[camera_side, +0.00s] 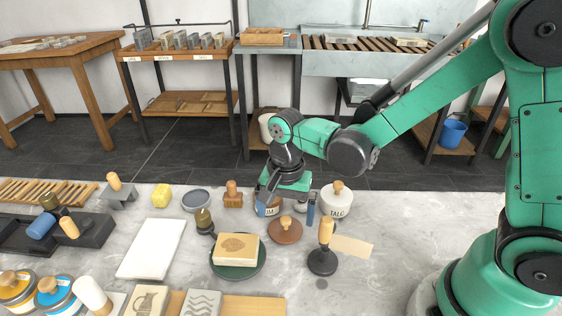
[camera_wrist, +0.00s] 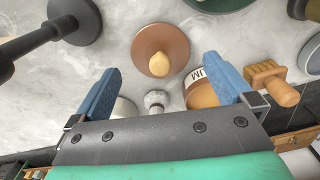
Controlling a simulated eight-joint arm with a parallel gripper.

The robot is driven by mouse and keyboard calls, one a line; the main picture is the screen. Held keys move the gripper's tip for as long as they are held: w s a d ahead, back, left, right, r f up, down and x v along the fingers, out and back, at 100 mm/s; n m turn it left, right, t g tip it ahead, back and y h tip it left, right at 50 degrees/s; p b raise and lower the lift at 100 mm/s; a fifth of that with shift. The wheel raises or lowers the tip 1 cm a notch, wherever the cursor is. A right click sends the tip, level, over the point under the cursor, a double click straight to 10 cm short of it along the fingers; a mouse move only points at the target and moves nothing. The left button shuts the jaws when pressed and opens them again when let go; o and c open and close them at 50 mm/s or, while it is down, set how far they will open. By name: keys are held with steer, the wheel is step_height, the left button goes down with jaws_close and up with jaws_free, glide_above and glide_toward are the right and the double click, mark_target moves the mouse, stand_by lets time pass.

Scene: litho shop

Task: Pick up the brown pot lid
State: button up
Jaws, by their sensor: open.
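The brown pot lid (camera_side: 285,236) lies flat on the pale stone table, a round disc with a light wooden knob on top. In the wrist view the lid (camera_wrist: 148,38) shows whole, with its knob beyond and between my fingertips. My gripper (camera_side: 287,209) is open and empty, pointing down just behind the lid in the side view. Its two blue fingers, also in the wrist view (camera_wrist: 161,66), are spread apart and do not appear to touch the lid.
A jar lettered "UM" (camera_wrist: 203,92) stands close by my fingers. A white TALC pot (camera_side: 336,203) is to the right. A black-based tool with wooden handle (camera_side: 324,260) and a green round slab (camera_side: 240,272) bearing a block flank the lid. Bare table lies far right.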

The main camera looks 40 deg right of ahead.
mark_target(285, 219)
steer(key=shift+f, duration=1.65)
steer(key=c, duration=1)
step_height(285, 219, up, 19)
steer(key=w+f, duration=0.2)
steer(key=f, duration=0.1)
steer(key=w+d+f, duration=0.1)
steer(key=w+f, duration=0.2)
steer(key=w+d+f, duration=0.1)
steer(key=w+f, duration=0.1)
steer(key=f, duration=0.1)
steer(key=shift+w+f, duration=0.15)
steer(key=shift+w, duration=0.05)
steer(key=shift+f, duration=2.85)
